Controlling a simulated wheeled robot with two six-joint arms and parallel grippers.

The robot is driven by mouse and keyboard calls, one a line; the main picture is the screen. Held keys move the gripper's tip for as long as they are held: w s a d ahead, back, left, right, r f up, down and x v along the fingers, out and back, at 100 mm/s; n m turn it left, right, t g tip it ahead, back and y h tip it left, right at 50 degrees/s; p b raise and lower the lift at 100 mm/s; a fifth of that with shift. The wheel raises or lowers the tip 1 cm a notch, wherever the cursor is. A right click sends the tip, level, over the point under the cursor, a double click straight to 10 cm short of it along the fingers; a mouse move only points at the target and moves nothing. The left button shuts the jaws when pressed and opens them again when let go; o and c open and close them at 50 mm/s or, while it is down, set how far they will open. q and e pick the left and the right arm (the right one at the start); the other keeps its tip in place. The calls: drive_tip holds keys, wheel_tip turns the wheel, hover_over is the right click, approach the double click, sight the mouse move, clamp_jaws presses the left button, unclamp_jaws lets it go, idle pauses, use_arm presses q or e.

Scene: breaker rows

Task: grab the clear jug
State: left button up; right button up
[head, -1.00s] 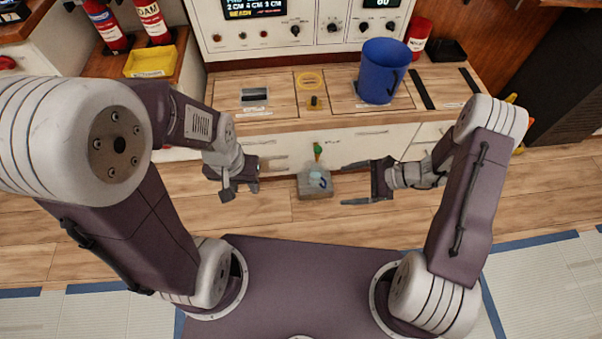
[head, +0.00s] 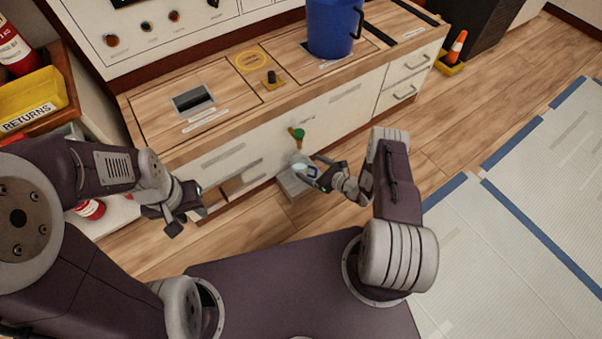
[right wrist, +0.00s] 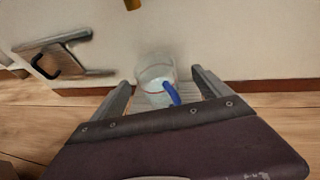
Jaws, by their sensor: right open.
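The clear jug (head: 300,163) stands on a grey block (head: 292,184) low in front of the cabinet, below a tap with a green part (head: 297,134). In the right wrist view the jug (right wrist: 154,72) is see-through, with a blue handle (right wrist: 173,94) facing my gripper. My right gripper (head: 318,168) is open at the jug. In the right wrist view its fingers (right wrist: 161,84) show on either side of the jug; I cannot tell whether they touch it. My left gripper (head: 182,208) is away to the left, with nothing visible in it; its jaw opening is unclear.
A wooden-topped counter (head: 225,123) stands above and behind the jug, with a blue bucket (head: 331,30) on it. A yellow returns bin (head: 32,100) is at the left. An orange cone (head: 456,47) stands at the far right. Open floor (head: 440,130) lies to the right.

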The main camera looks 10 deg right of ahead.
sight(306, 167)
drive_tip(key=b+x, duration=0.4)
drive_tip(key=x, duration=0.1)
drive_tip(key=shift+s+a+f, duration=0.25)
drive_tip(key=shift+s+a, duration=0.05)
drive_tip(key=shift+a, duration=0.05)
drive_tip(key=shift+w+r, duration=0.1)
drive_tip(key=shift+r, duration=0.1)
clamp_jaws()
